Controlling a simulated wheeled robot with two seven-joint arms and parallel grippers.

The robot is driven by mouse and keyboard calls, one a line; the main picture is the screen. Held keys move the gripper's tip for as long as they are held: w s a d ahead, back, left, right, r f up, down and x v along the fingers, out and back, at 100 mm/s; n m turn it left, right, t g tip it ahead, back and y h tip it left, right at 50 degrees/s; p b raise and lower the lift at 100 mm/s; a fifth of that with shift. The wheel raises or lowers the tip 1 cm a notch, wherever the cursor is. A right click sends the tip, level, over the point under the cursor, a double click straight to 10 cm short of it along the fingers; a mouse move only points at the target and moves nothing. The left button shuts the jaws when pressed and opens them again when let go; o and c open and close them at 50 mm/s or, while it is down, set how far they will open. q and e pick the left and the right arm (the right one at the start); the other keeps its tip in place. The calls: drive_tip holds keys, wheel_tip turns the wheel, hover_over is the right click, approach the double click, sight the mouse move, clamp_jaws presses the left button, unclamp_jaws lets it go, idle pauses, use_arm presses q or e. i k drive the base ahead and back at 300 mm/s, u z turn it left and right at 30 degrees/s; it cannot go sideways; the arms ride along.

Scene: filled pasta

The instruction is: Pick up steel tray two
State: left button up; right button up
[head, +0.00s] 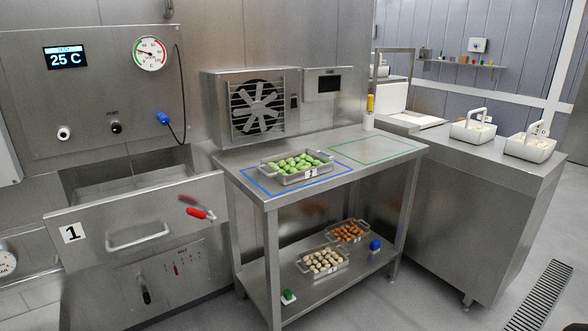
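A steel tray (296,180) with two handles sits upright on the steel table, inside the blue outline. It is full of green filled pasta (292,162). Its front carries a small white label that seems to read 2. Neither of my grippers is in view.
The steel table (354,173) has an empty green outline on its right. Its lower shelf holds a tray of pale pasta (309,271), a tray of orange pasta (331,236) and small blue-capped (375,245) and green (288,295) items. A fan unit (257,107) stands behind. A drawer front marked 1 (100,250) is left.

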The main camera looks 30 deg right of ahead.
sight(288, 168)
drive_tip(key=u, duration=0.35)
drive_tip(key=k, duration=0.35)
drive_tip(key=z, duration=1.6)
drive_tip(key=i, duration=0.95)
drive_tip(key=z, duration=0.05)
